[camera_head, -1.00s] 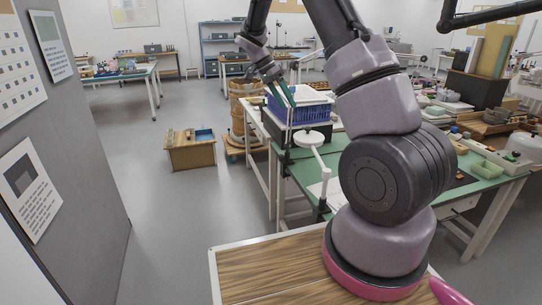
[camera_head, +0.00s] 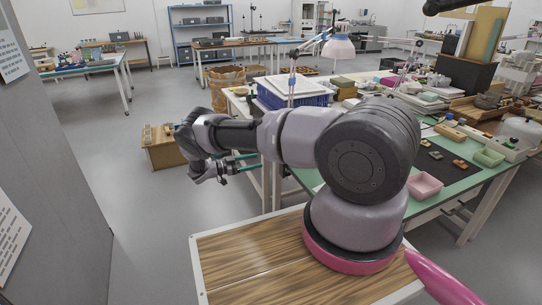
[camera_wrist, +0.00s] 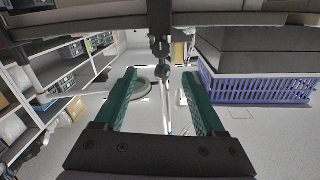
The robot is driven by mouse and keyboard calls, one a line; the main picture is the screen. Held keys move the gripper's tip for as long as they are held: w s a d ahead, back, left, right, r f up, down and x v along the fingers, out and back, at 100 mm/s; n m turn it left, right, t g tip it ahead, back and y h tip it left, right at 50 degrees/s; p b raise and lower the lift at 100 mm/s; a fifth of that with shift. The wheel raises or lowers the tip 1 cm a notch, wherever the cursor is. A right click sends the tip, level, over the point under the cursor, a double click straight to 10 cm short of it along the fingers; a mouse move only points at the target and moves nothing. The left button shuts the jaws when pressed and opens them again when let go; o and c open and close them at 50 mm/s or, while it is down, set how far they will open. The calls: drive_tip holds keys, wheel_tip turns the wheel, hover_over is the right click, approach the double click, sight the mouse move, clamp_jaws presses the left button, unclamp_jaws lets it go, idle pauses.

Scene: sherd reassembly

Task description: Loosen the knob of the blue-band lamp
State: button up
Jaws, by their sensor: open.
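A lamp with a pale pinkish shade (camera_head: 338,46) stands at the near table's far left end in the head view. Its thin white post (camera_head: 291,88) shows blue marks near the joints; the knob is too small to make out. My gripper (camera_head: 250,162) reaches left, in front of and below the lamp, apart from it. In the wrist view my gripper (camera_wrist: 160,75) is open, with two green fingers and nothing held. A thin pale rod with a dark joint (camera_wrist: 162,74) shows beyond the gap between them; I cannot tell whether it belongs to this lamp.
A wooden box (camera_head: 162,148) is on the floor. The floor at left is clear.

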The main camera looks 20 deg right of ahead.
drive_tip(key=d, duration=1)
drive_tip(key=shift+d+f, duration=0.3)
clamp_jaws()
